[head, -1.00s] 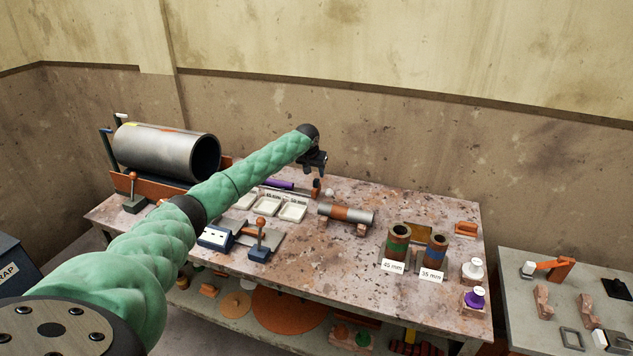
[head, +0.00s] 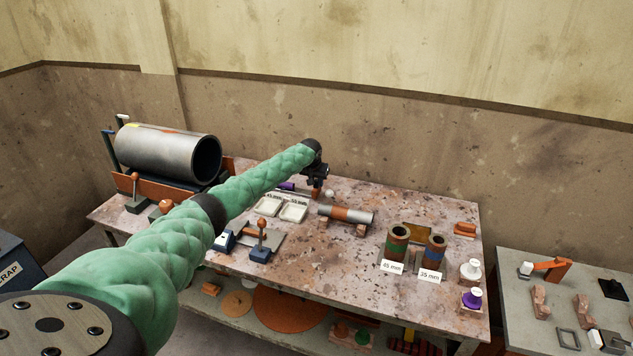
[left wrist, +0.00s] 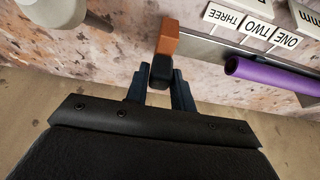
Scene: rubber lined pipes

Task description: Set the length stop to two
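The length stop is an orange block (left wrist: 169,38) with a black end (left wrist: 161,73). In the left wrist view it sits on a grey rail (left wrist: 205,48), to the left of the THREE label (left wrist: 225,17); the TWO label (left wrist: 257,30) and ONE label (left wrist: 287,41) lie further right. My left gripper (left wrist: 160,80) has one finger on each side of the black end; I cannot tell whether they press on it. In the head view the left gripper (head: 317,176) is just above the orange block (head: 316,192). My right gripper is not in view.
A purple tube (left wrist: 275,75) lies beside the rail, right of the fingers. White trays (head: 292,211), a silver pipe with an orange band (head: 345,214) and a lever (head: 262,236) stand nearby. A large steel pipe (head: 165,151) lies at the left.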

